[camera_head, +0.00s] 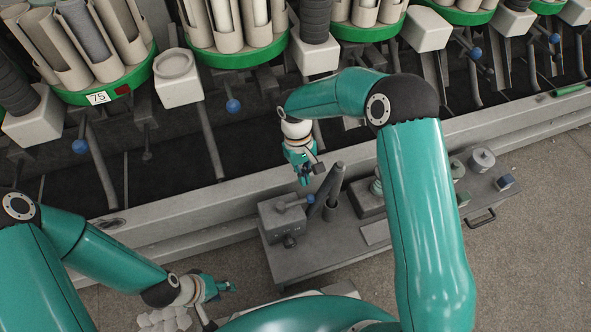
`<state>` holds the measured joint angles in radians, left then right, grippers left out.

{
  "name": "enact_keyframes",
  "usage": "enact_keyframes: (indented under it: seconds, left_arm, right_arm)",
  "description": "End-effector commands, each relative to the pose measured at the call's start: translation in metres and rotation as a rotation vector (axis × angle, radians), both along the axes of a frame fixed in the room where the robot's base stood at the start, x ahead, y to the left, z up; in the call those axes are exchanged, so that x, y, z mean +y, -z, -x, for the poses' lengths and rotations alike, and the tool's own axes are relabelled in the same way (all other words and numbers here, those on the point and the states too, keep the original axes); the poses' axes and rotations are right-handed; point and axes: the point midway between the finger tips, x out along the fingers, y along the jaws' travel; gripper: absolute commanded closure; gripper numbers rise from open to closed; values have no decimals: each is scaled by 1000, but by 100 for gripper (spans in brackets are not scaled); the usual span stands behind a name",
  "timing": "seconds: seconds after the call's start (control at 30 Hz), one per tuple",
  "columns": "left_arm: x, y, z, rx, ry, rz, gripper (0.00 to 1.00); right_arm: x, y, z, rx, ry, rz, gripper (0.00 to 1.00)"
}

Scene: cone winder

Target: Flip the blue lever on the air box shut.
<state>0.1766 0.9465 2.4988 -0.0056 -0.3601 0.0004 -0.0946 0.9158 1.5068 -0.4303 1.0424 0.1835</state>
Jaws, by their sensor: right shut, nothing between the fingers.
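The grey air box (271,221) stands at the left end of the grey bench, in the middle of the view. Its lever is a short bar with a blue tip (310,199) that points right, toward two dark upright rods. My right gripper (305,179) hangs just above and behind the lever, fingers shut and empty. Whether it touches the lever I cannot tell; a small gap seems to show. My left gripper (229,287) is low at the bottom left, away from the air box. Its fingers are too small to read.
The bench (300,262) also carries dark upright rods (333,186) close right of the lever and a small blue-faced block (505,182) at its right end. Behind runs the winder's rail (190,209), with green-rimmed cone holders (105,88) above. Open floor (535,255) lies to the right.

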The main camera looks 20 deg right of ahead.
Motion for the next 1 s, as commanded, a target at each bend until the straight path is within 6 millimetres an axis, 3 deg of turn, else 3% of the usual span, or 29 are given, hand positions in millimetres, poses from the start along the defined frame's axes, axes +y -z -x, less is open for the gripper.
enact_keyframes:
  seconds: [0.1, 0.3, 0.6, 0.63, 0.77, 1.0]
  left_arm:
    - [0, 9, 0, 0, 0, 0, 60]
    - [0, 13, 0, 0, 0, 0, 60]
    - [0, 12, 0, 0, 0, 0, 60]
    - [-1, 12, 0, 0, 5, 0, 60]
    - [0, 12, 0, 0, -1, 0, 60]
    - [0, 10, 0, 0, 0, 0, 60]
  right_arm:
    - [-1, 20, 4, 1, 1, 0, 100]
    - [-1, 32, 7, -1, 0, 0, 100]
    - [-1, 32, 7, -1, 0, 0, 100]
    - [20, 33, 7, -1, -6, 0, 100]
    - [2, 32, 8, -1, 8, 0, 100]
    - [4, 32, 10, -2, 48, 0, 100]
